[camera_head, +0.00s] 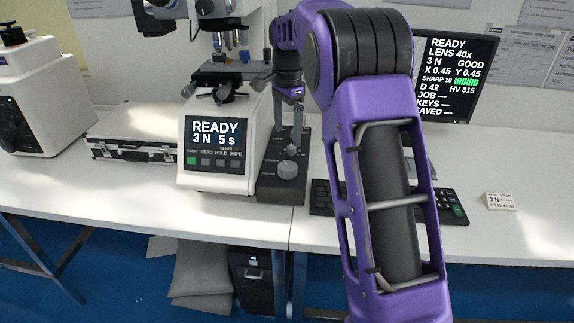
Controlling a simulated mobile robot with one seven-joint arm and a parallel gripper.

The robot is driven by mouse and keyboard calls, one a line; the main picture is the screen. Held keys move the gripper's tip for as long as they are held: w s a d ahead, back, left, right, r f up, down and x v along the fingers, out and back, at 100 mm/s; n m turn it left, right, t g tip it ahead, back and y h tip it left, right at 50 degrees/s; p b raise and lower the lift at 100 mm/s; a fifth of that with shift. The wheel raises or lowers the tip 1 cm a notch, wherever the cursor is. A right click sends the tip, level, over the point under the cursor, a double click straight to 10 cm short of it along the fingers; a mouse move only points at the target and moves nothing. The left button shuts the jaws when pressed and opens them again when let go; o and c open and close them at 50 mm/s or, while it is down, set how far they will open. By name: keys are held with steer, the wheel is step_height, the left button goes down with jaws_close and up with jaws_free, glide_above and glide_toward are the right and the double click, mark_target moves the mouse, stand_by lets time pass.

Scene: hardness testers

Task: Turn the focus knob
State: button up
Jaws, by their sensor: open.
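A dark control box (268,188) stands right of the hardness tester (218,130) and carries grey knobs. The front knob (288,168) is a wide, round grey one with a raised top. Another grey knob (292,151) shows just behind it. Labels on the box are too small to read, so I cannot tell which is the focus knob. My gripper (289,135) points down over the back part of the box, with its fingers apart and nothing seen between them. Its fingers partly hide the box's back; contact with a knob cannot be told.
A monitor (458,72) reading READY, with a GOOD line and a green bar, stands behind my arm. A keyboard (452,207) lies partly hidden under my arm. A small card (500,201) is at right, a silver case (130,148) at left. The front table (100,195) is clear.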

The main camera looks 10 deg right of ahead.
mark_target(288, 166)
step_height(288, 166, down, 11)
steer(key=shift+f+b, duration=0.1)
steer(key=shift+b, duration=0.8)
steer(key=c, duration=1.4)
steer(key=shift+o, duration=0.2)
steer(key=shift+n, duration=0.3)
